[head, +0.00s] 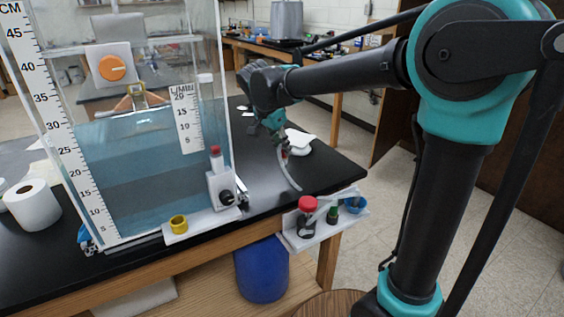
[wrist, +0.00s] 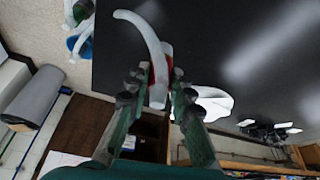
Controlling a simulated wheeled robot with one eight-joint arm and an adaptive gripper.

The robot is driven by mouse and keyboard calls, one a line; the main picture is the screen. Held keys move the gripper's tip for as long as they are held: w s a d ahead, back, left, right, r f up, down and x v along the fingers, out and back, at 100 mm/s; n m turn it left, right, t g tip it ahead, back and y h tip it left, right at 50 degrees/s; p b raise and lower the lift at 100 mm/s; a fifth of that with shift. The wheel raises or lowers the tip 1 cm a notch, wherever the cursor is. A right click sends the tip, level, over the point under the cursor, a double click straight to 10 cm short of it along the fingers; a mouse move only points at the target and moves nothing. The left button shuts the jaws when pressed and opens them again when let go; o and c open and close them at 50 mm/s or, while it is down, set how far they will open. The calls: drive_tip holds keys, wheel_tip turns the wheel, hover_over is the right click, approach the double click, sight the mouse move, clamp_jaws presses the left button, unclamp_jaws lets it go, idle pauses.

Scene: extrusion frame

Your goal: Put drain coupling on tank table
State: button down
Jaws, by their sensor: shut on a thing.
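My gripper (head: 282,144) is shut on a curved grey tube with a red part (head: 288,172), which I take to be the drain coupling. In the wrist view, the fingers (wrist: 158,88) close around the red part of the coupling (wrist: 150,38), and its grey tube curves away to the upper left. In the head view it hangs tilted over the right part of the black tank table (head: 325,175). I cannot tell whether its lower end touches the top. The dark tabletop also fills much of the wrist view (wrist: 235,50).
A water tank (head: 150,170) stands left of my gripper. A yellow ring (head: 178,223) sits on its front ledge. A side shelf (head: 320,232) holds a red-capped jar (head: 306,210) and a blue cup (head: 354,204). A white item (head: 298,138) lies behind the gripper. A paper roll (head: 32,207) is far left.

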sight(281, 158)
drive_tip(key=shift+f, duration=2.95)
drive_tip(key=c, duration=1.3)
unclamp_jaws()
drive_tip(key=shift+c, duration=0.2)
drive_tip(key=v, duration=1.2)
